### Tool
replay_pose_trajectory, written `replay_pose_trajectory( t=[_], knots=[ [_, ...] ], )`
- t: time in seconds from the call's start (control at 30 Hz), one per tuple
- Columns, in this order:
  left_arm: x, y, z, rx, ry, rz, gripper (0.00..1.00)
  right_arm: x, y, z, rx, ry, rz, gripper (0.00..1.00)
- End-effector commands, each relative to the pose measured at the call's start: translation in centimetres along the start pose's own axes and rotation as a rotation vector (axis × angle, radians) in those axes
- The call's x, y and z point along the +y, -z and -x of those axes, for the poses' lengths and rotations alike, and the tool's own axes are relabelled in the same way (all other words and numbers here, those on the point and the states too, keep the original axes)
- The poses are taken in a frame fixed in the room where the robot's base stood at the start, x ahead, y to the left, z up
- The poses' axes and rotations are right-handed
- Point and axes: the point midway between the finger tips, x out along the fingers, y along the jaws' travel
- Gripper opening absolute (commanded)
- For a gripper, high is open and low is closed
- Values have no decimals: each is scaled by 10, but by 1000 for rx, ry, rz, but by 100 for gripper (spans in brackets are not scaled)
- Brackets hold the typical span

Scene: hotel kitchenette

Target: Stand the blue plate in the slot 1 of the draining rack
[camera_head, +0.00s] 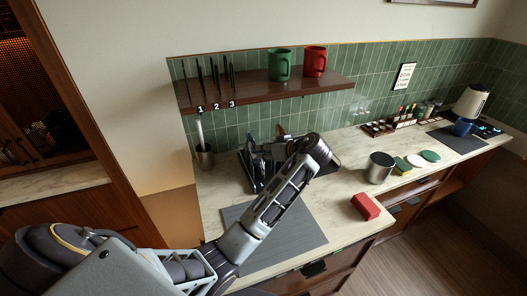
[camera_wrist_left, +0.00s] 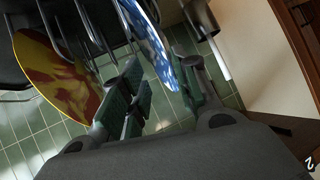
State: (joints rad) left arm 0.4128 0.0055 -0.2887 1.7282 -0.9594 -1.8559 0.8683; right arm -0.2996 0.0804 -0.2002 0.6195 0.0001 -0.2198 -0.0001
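The rack with dark upright dividers (camera_head: 213,78) stands on the left of the wall shelf, with labels 1, 2 and 3 below its slots. No plate shows in it. The blue plate with white speckles (camera_wrist_left: 147,38) is in the left wrist view, beside dark rack wires. My left gripper (camera_wrist_left: 160,92) is open, its fingers around the blue plate's near edge; I cannot tell whether they touch it. A yellow and red plate (camera_wrist_left: 55,75) stands to its left. In the head view my left arm reaches over the dark counter rack (camera_head: 258,184) and hides part of it. My right gripper is not in view.
A green mug (camera_head: 279,66) and a red mug (camera_head: 315,61) stand on the shelf (camera_head: 300,88). A utensil holder (camera_head: 205,157) is left of the counter rack. A metal canister (camera_head: 379,168) and red block (camera_head: 365,206) are at right. A grey mat (camera_head: 305,232) lies in front.

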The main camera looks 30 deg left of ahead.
Motion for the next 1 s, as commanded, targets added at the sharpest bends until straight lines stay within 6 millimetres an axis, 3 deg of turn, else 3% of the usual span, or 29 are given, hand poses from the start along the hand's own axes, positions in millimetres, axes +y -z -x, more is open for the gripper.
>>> replay_pose_trajectory(
  t=[0.6, 1.0],
  knots=[
    [1, 0, 85, 1, -2, 1, 30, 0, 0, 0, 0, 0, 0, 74],
    [0, 0, 95, 1, 0, 1, 30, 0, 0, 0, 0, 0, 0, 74]
  ],
)
